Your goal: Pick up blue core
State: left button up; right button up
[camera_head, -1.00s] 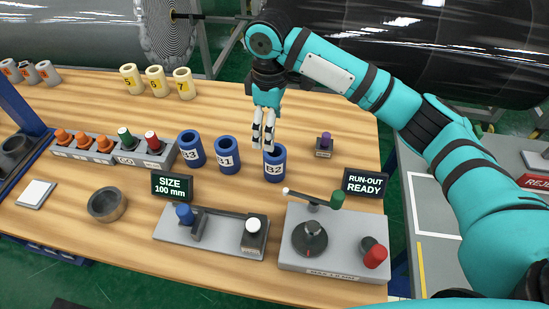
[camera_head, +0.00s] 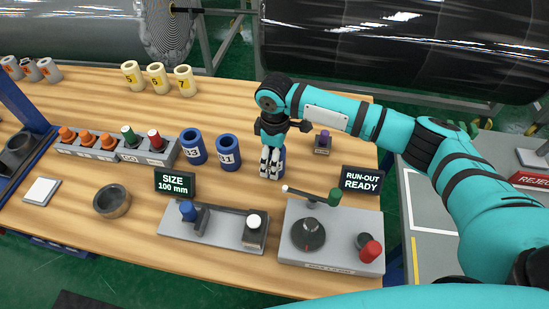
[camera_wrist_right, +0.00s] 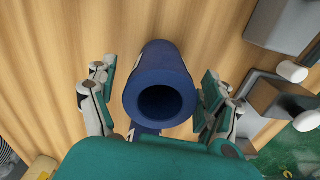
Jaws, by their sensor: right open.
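My right gripper (camera_head: 270,172) points down over the spot of the blue core B2 and hides most of it in the head view. In the right wrist view the open fingers (camera_wrist_right: 155,90) stand on either side of a blue hollow core (camera_wrist_right: 160,62), whose dark bore faces the camera. The right-hand finger is close to its wall; contact is unclear. Blue cores B3 (camera_head: 193,147) and B1 (camera_head: 228,153) stand upright to the left of the gripper in the head view. My left gripper is out of view.
A SIZE sign (camera_head: 175,184) and grey gauge (camera_head: 215,228) stand in front, with a RUN-OUT sign (camera_head: 362,180) and control box (camera_head: 332,238) to the right. A small purple-topped block (camera_head: 323,143) stands close on the right. Yellow cores (camera_head: 158,78) stand at the back.

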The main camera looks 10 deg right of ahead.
jog(key=c, duration=1.3)
